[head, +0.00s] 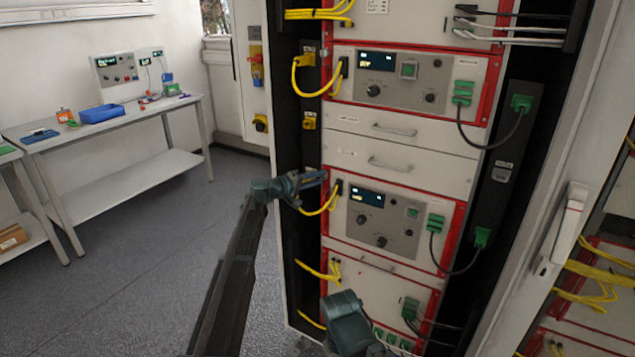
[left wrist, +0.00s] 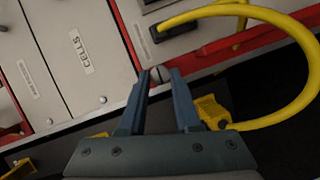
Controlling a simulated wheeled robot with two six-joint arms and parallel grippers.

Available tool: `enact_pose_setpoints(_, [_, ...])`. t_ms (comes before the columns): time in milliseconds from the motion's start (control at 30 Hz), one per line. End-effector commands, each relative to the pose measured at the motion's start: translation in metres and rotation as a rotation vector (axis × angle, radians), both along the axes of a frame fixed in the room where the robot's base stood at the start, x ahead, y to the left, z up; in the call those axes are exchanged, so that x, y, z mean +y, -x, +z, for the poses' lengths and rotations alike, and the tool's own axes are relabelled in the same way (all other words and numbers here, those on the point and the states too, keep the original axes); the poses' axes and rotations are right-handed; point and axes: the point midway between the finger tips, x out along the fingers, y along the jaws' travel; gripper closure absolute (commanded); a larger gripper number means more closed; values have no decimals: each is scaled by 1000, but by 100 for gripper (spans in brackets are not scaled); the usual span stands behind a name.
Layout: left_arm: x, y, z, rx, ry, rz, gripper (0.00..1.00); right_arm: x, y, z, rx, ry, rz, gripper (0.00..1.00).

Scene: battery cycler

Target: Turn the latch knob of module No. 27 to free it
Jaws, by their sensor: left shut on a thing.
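My left gripper (head: 322,178) is at the upper left corner of a red-framed module (head: 400,225) with a lit display, in the middle of the rack. The module's number is too small to read. In the left wrist view, my left gripper (left wrist: 160,76) has its fingertips on either side of a small round slotted latch knob (left wrist: 155,74) and is shut on it. The knob sits at the panel edge, beside the red frame. In the head view the knob is hidden behind the fingers. A teal part of my right arm shows at the bottom; its fingers are not in view.
A yellow cable (left wrist: 285,45) loops close to the right of my left fingers. A yellow connector (left wrist: 212,110) is beside them. A similar module (head: 420,75) is higher in the rack. The open rack door (head: 545,190) stands at right. Open floor (head: 150,270) lies left.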

Motion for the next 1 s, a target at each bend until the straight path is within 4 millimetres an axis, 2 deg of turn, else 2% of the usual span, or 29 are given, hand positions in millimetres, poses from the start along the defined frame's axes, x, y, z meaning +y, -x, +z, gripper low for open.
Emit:
enact_pose_setpoints(633, [0, 1, -1, 23, 34, -3, 100, 0, 0, -4, 0, 0, 0, 50])
enact_pose_setpoints(667, [0, 1, -1, 23, 34, -3, 65, 0, 0, -4, 0, 0, 0, 50])
enact_pose_setpoints(800, [0, 1, -1, 22, 34, -1, 40, 0, 0, -4, 0, 0, 0, 50])
enact_pose_setpoints(1000, [0, 0, -1, 21, 35, -1, 38, 0, 0, -4, 0, 0, 0, 50])
